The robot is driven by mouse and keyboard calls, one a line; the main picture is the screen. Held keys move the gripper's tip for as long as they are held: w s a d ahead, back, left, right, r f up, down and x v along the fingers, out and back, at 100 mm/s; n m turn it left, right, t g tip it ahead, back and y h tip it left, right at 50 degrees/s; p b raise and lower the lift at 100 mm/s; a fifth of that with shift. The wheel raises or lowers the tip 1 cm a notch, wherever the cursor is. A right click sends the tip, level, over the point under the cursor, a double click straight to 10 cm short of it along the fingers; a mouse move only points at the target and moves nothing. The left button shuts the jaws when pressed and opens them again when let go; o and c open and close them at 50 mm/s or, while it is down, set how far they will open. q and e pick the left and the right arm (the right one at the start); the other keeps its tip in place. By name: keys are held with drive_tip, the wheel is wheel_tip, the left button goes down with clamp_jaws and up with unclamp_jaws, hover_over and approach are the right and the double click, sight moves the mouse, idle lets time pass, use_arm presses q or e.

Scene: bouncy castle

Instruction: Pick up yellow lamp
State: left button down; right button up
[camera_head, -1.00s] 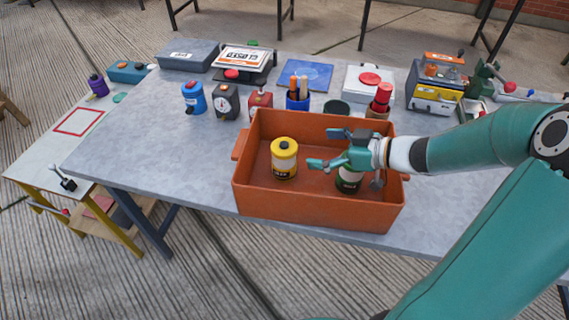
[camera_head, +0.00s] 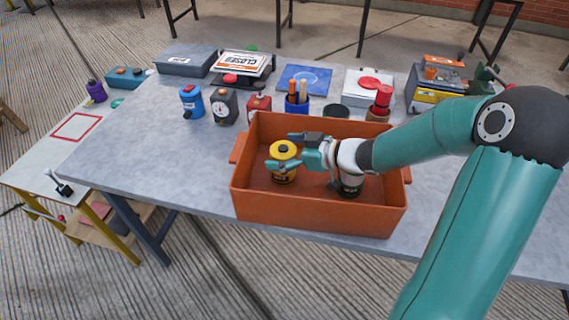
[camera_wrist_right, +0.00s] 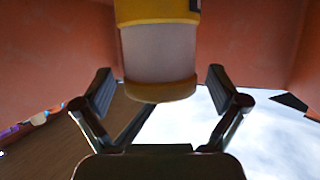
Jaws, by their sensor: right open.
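The yellow lamp (camera_head: 283,151) has a yellow top with a black knob and stands upright in the orange crate (camera_head: 320,219). In the right wrist view the lamp (camera_wrist_right: 160,55) shows its pale middle between yellow bands, centred between the fingers. My right gripper (camera_head: 285,151) is open, with its fingers at either side of the lamp in the head view. In the wrist view the gripper (camera_wrist_right: 158,90) shows gaps between both fingers and the lamp. Part of the lamp's lower body is hidden by a finger in the head view. My left gripper is not in view.
A dark can (camera_head: 350,186) stands in the crate under my right wrist. Behind the crate are a blue cup with sticks (camera_head: 297,103), a red canister (camera_head: 259,106) and a gauge (camera_head: 224,106). The table (camera_head: 150,150) is clear to the left.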

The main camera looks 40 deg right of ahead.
drive_tip(key=c, duration=1.6)
drive_tip(key=shift+r, duration=0.1)
